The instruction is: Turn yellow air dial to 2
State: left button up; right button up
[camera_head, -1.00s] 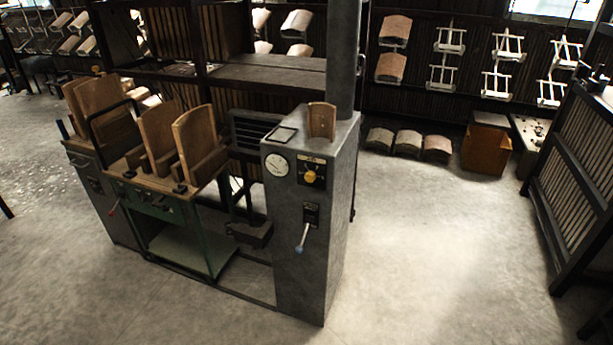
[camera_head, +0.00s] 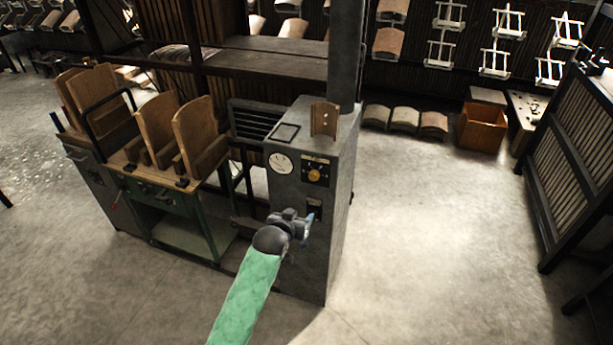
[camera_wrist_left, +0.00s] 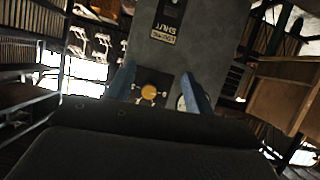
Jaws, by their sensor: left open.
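The yellow air dial (camera_head: 315,175) is a small round knob on a dark plate, on the front of the grey cabinet (camera_head: 308,255). In the left wrist view the yellow dial (camera_wrist_left: 149,92) shows between my two blue fingers, with a gap on either side. Its exact setting is too small to read. My left gripper (camera_head: 310,222) is open and empty, in front of the cabinet and lower than the dial in the head view. It also shows in the left wrist view (camera_wrist_left: 158,78). My right gripper is not in view.
A round white gauge (camera_head: 281,163) sits left of the dial. The lever panel (camera_head: 315,204) below the dial is partly hidden by my gripper. A green bench (camera_head: 160,198) with curved wooden seats stands to the left. The floor to the right is open.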

pick_arm(q)
jog(key=w+t, duration=0.2)
jog(key=n+t+h, duration=0.1)
jog(key=t+h, duration=0.1)
jog(key=t, duration=0.1)
send_near(313, 178)
jog(key=p+x, duration=0.1)
jog(key=x, duration=0.2)
jog(key=p+x, duration=0.1)
jog(key=x, duration=0.2)
jog(key=shift+w+r+p, duration=0.2)
jog(key=shift+w+p, duration=0.1)
jog(key=shift+p, duration=0.1)
jog(key=shift+w+d+f, duration=0.1)
jog(key=shift+w+d, duration=0.15)
jog(key=shift+w, duration=0.3)
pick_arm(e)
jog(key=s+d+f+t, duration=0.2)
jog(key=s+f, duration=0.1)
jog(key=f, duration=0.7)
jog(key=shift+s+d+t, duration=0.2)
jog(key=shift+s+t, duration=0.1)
pick_arm(q)
jog(key=shift+c, duration=0.2)
jog(key=c, duration=0.9)
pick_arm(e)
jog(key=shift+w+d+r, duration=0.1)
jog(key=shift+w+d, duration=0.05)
